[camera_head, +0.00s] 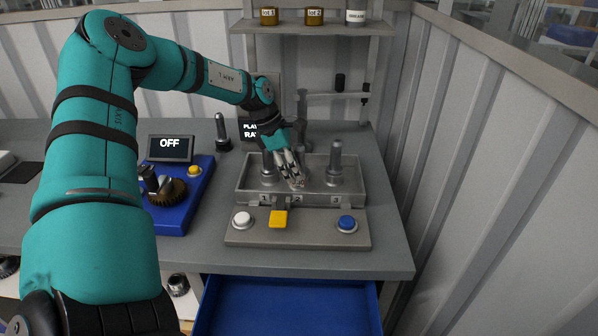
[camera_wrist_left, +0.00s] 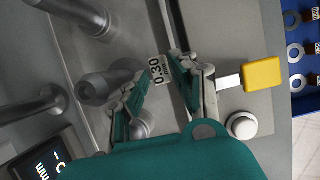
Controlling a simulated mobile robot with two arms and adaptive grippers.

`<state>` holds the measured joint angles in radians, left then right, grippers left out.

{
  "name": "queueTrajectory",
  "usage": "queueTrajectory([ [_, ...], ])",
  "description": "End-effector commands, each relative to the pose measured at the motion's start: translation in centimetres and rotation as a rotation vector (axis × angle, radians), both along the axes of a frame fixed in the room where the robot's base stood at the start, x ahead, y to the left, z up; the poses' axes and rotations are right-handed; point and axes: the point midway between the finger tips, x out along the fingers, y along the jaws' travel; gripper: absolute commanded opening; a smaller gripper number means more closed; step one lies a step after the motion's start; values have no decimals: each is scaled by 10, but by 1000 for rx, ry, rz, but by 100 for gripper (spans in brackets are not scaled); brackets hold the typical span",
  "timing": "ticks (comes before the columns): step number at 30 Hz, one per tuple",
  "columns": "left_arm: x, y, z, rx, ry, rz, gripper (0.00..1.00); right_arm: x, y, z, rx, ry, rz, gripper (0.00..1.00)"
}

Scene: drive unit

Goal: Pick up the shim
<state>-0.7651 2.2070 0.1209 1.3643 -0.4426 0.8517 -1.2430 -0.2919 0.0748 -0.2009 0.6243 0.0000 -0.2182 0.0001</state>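A small pale plate marked 0.30 (camera_wrist_left: 157,72), which may be the shim or its tag, shows in the left wrist view beside the fingertips. I cannot tell whether it touches a finger. My left gripper (camera_head: 298,182) reaches down over the grey tray (camera_head: 245,198), between its upright posts. In the left wrist view, my left gripper (camera_wrist_left: 162,72) has its fingers apart, with a gap between the tips. In the head view the plate is too small to make out. My right gripper is not in view.
Metal posts (camera_head: 335,165) rise beside the gripper. A panel with a white button (camera_head: 242,219), yellow tab (camera_head: 279,219) and blue button (camera_head: 347,223) lies in front. An open blue drawer (camera_head: 285,305) is below; rings (camera_wrist_left: 295,52) with labels lie there. An OFF display (camera_head: 170,148) stands left.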

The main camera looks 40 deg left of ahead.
Motion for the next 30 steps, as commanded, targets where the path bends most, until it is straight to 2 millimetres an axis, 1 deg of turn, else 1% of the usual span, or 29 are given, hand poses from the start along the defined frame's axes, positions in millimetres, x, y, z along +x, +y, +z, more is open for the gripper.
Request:
queueTrajectory([
  [1,1,-2,-6,2,4,0,27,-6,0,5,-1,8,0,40],
  [3,3,-4,-14,1,2,1,27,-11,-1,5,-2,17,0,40],
  [6,5,-6,-21,1,1,0,27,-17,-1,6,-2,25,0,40],
  [13,6,-7,-22,1,-1,1,27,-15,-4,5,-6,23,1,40],
  [14,6,-7,-22,1,-1,1,24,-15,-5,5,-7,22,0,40],
  [19,6,-7,-22,1,-1,0,2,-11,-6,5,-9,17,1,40],
  [20,6,-7,-22,1,-1,0,0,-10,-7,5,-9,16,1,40],
  [30,6,-7,-19,0,-2,1,0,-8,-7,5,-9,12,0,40],
])
